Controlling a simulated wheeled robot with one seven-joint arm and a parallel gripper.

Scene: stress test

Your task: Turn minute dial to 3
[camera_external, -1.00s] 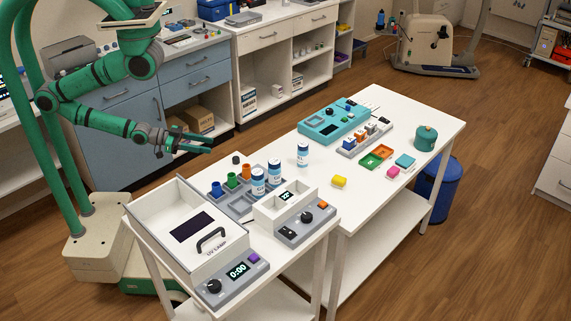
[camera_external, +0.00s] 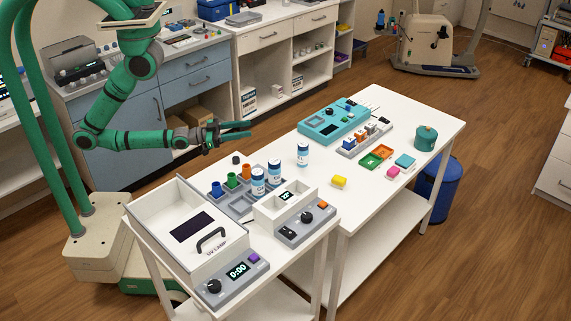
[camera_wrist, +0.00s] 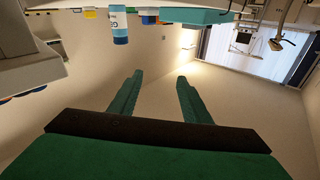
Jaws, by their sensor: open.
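The UV lamp box (camera_external: 167,197) stands at the near end of the white table. Its grey front panel carries a black dial (camera_external: 214,286), a lit display (camera_external: 237,271) reading 0:00 and a purple button. A second device (camera_external: 305,230) to its right has another black dial (camera_external: 307,217) and a small display. No dial label is readable. My gripper (camera_external: 248,130) is open and empty, above the table's back edge, well away from both dials. In the wrist view its two green fingers (camera_wrist: 160,76) are apart with nothing between them; no dial shows there.
A rack with coloured vials (camera_external: 232,180) and white-blue bottles (camera_external: 303,154) stand on the table below my gripper. A teal device (camera_external: 334,121), coloured trays and a green pot-like object (camera_external: 425,138) are farther right. A bottle (camera_wrist: 119,25) shows at the wrist view's top.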

